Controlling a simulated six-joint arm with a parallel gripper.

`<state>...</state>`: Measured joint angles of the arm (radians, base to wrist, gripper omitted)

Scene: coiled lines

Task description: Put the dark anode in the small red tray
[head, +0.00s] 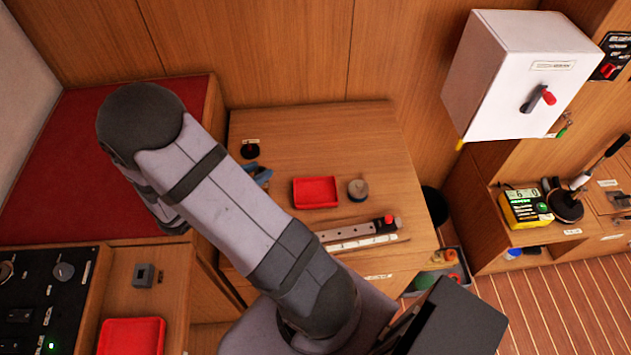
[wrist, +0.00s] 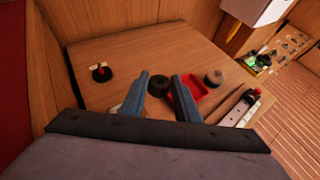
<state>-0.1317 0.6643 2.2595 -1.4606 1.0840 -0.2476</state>
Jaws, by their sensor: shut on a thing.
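The dark anode (wrist: 160,88) is a dark round piece between the two blue fingers of my gripper (wrist: 163,80) in the wrist view. My gripper is shut on it. In the head view my arm hides the anode, and only a bit of the blue gripper (head: 260,173) shows past the arm. A small red tray (head: 315,192) lies on the wooden desk, right of my gripper. It also shows in the wrist view (wrist: 203,92), partly behind the right finger. I see nothing in its visible part.
A grey round piece (head: 358,189) stands right of the tray. A metal strip (head: 350,230) with a red-ended part lies in front. A dark round base (head: 250,150) stands at the back left. Another red tray (head: 132,337) is at the lower left. A white box (head: 515,75) hangs right.

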